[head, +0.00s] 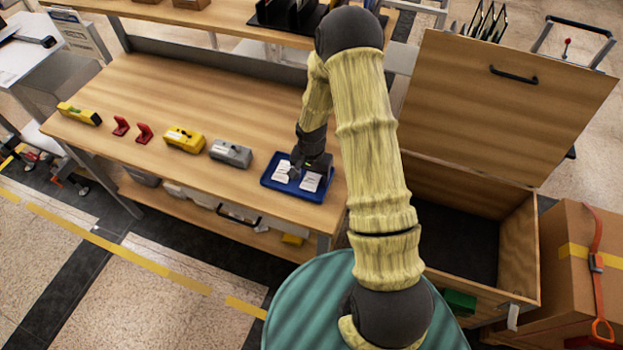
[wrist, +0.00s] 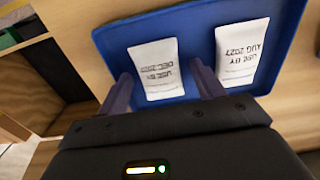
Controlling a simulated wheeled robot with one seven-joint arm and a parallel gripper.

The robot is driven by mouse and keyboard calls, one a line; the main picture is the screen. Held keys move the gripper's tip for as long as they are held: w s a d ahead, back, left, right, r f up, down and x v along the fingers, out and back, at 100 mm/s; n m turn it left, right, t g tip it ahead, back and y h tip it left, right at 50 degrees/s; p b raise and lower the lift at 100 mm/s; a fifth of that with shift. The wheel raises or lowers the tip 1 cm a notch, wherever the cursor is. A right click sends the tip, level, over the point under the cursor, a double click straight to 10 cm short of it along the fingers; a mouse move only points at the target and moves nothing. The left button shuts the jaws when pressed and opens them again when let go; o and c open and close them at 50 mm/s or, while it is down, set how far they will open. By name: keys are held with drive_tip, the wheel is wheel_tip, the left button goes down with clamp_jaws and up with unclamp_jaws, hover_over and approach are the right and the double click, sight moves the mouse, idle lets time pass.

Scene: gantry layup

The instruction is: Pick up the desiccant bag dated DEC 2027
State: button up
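Two white desiccant bags lie in a blue tray (wrist: 205,107), which also shows on the bench in the head view (head: 306,195). In the wrist view, the left bag (wrist: 156,68) has print that reads as USE BY DEC 20.., its last digits hard to make out. The right bag (wrist: 243,52) reads USE BY AUG 2027. My gripper (wrist: 161,73) is open, its two fingers on either side of the DEC bag's near end and apart from it. I cannot tell the height between fingertips and bag. In the head view, my gripper (head: 299,172) is down at the tray and partly hides it.
A grey device (head: 230,153), a yellow device (head: 184,139), two red parts (head: 143,133) and a yellow level (head: 79,114) stand left of the tray on the bench (head: 190,95). An open wooden crate (head: 519,250) is to the right. The bench's middle is clear.

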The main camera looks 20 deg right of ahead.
sight(311, 177)
drive_tip(key=c, duration=0.9)
drive_tip(key=shift+o, duration=0.2)
drive_tip(key=shift+r, duration=0.1)
wheel_tip(311, 177, up, 10)
drive_tip(key=b, duration=0.1)
